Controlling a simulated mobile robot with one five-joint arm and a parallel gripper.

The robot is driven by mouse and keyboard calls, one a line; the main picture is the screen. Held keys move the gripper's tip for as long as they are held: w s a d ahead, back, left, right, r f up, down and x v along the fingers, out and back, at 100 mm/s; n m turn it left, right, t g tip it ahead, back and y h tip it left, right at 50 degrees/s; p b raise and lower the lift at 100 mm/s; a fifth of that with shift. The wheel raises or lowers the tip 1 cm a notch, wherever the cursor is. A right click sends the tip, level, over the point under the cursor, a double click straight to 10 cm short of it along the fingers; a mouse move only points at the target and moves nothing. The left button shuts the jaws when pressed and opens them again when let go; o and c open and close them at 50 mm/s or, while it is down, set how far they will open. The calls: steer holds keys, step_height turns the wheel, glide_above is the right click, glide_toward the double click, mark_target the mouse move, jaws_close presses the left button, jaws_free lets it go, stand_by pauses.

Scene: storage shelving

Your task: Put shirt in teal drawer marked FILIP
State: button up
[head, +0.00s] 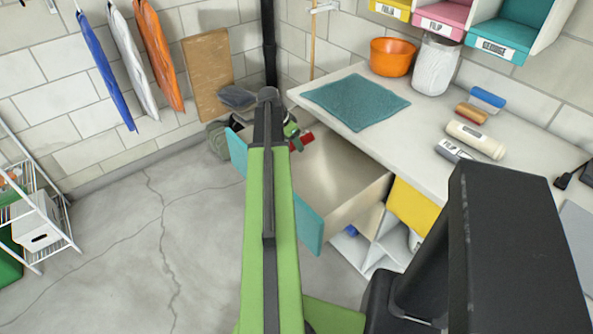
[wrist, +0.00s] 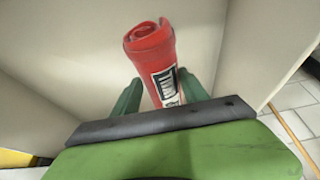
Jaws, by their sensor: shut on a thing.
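A rolled red cloth (wrist: 152,55) with a black-and-white label, which looks like the shirt, is between the green fingers of my gripper (wrist: 160,92) in the wrist view. My gripper is shut on it. In the head view the red roll (head: 303,140) shows at the arm's end, over the open drawer. The drawer has a teal front (head: 308,217) and a pale, bare inside (head: 345,180). My arm hides part of the drawer, and no name label on its front is visible.
The worktop holds a teal mat (head: 357,101), an orange bowl (head: 392,57), a jar (head: 436,65) and several small items. Above it are yellow, pink (head: 440,18) and teal (head: 505,37) bins; the pink one's label reads FILIP. A white trolley (head: 38,225) stands left. Floor between is clear.

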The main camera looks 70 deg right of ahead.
mark_target(297, 160)
step_height(297, 160, down, 7)
steer(key=b, duration=0.5)
steer(key=shift+r, duration=0.25)
steer(key=shift+f, duration=0.1)
steer(key=o, duration=1.5)
steer(key=p+v, duration=1)
steer(key=v, duration=0.1)
steer(key=shift+s+d+r+p, duration=0.1)
steer(key=shift+s+r+p, duration=0.05)
steer(key=shift+r+p, duration=0.2)
steer(key=shift+a+r+p, duration=0.25)
steer(key=shift+r+p, duration=0.15)
steer(key=shift+f, duration=0.1)
